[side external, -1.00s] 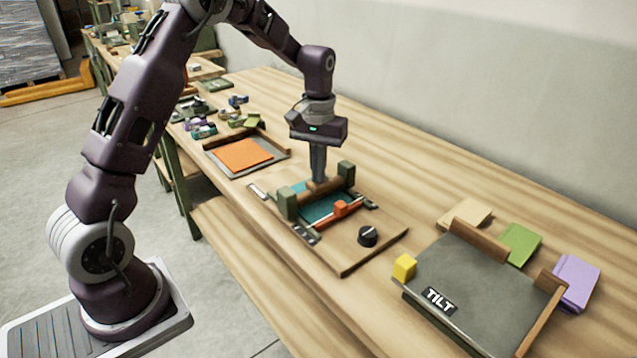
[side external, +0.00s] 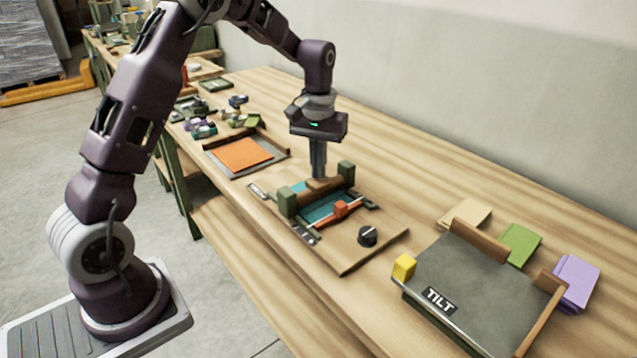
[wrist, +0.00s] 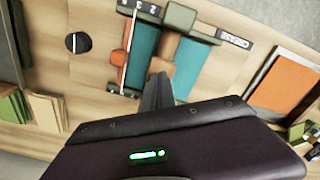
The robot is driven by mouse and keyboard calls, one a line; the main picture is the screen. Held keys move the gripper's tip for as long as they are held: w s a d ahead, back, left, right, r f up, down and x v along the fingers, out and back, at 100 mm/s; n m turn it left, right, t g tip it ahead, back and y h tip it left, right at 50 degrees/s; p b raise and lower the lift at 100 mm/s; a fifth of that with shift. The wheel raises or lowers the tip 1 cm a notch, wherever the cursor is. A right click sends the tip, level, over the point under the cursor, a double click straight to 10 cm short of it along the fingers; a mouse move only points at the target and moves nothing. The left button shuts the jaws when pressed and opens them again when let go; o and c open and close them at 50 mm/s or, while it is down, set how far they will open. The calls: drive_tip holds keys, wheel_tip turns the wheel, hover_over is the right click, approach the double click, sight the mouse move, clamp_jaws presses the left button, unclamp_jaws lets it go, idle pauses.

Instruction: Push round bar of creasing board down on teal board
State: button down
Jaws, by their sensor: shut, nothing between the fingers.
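The creasing board (side external: 345,262) is a wooden base on the bench with a teal board (side external: 322,207) on it. The round wooden bar (side external: 331,185) spans the teal board between two green end blocks. In the wrist view the teal board (wrist: 190,70) shows on both sides of the bar (wrist: 167,48). My gripper (side external: 318,176) is shut and empty, pointing down, with its tips at the middle of the bar. In the wrist view the closed fingertips (wrist: 159,78) are beside the wooden block at the bar's middle. I cannot tell whether they touch it.
An orange slider (side external: 341,208) and a black knob (side external: 367,236) are on the creasing board. An orange sheet in a tray (side external: 242,154) lies at the left. A grey TILT board (side external: 480,285) and coloured pads stand at the right.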

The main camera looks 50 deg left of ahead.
wheel_tip(320, 180, up, 5)
drive_tip(key=shift+r, duration=0.1)
idle(0.3)
drive_tip(key=shift+s+d+r, duration=0.1)
drive_tip(key=shift+r, duration=0.1)
drive_tip(key=s+d+r+m+t, duration=0.2)
drive_tip(key=s+d+r, duration=0.5)
drive_tip(key=s+r, duration=0.35)
drive_tip(key=s+d+f+m+t, duration=0.1)
drive_tip(key=s+d+m, duration=0.1)
drive_tip(key=s, duration=0.7)
drive_tip(key=s+d+f+m+t, duration=0.1)
drive_tip(key=s+d+m+t, duration=0.1)
drive_tip(key=s, duration=0.6)
drive_tip(key=shift+s+d+t, duration=0.3)
drive_tip(key=shift+s+d, duration=0.05)
drive_tip(key=shift+d, duration=0.15)
